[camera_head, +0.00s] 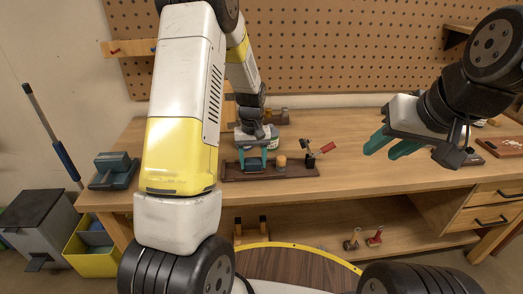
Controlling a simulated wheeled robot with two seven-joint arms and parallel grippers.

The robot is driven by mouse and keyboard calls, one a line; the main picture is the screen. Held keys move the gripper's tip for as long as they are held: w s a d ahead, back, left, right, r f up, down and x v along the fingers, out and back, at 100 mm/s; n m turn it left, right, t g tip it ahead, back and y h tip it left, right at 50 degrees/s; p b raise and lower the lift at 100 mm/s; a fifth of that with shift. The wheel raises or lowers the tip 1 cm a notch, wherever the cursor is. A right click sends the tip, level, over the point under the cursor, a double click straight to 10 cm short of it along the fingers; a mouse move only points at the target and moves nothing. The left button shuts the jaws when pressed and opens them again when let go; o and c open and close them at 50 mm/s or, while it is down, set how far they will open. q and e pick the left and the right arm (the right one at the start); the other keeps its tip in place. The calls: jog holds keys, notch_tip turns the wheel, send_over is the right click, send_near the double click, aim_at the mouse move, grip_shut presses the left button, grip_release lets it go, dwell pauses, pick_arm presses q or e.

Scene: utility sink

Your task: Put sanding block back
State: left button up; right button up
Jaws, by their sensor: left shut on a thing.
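My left gripper (254,165), with teal fingers, points down over the left part of a dark wooden rack (300,170) on the workbench. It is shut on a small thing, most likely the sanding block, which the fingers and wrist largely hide. I cannot tell whether that thing touches the rack. My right gripper (385,150) is open and empty, held above the bench to the right of the rack.
On the rack stand a tan knob-like piece (281,162) and a red-handled tool (320,150), close to the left gripper. A teal-grey vise (114,171) is at the bench's left end. A pegboard (350,50) rises behind. Bench between rack and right gripper is clear.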

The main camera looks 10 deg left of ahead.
aim_at(253, 160)
pick_arm(q)
jog(key=o, duration=1.2)
jog(key=shift+f, duration=0.15)
jog(key=s+r+t, duration=0.1)
jog(key=s+r, duration=0.2)
jog(key=r, duration=0.7)
jog(key=s+r+t, duration=0.1)
jog(key=s+r, duration=0.1)
jog(key=r, duration=0.7)
jog(key=s+d+r+m+t+h, duration=0.1)
jog(key=s+r, duration=0.3)
jog(key=s, duration=0.5)
jog(key=s+d+r+m+t+h, duration=0.1)
jog(key=s+r+m+t, duration=0.1)
jog(key=s, duration=0.8)
jog(key=shift+r+m+t, duration=0.4)
jog(key=shift+r+t, duration=0.2)
jog(key=shift+r, duration=0.25)
jog(key=shift+d, duration=0.1)
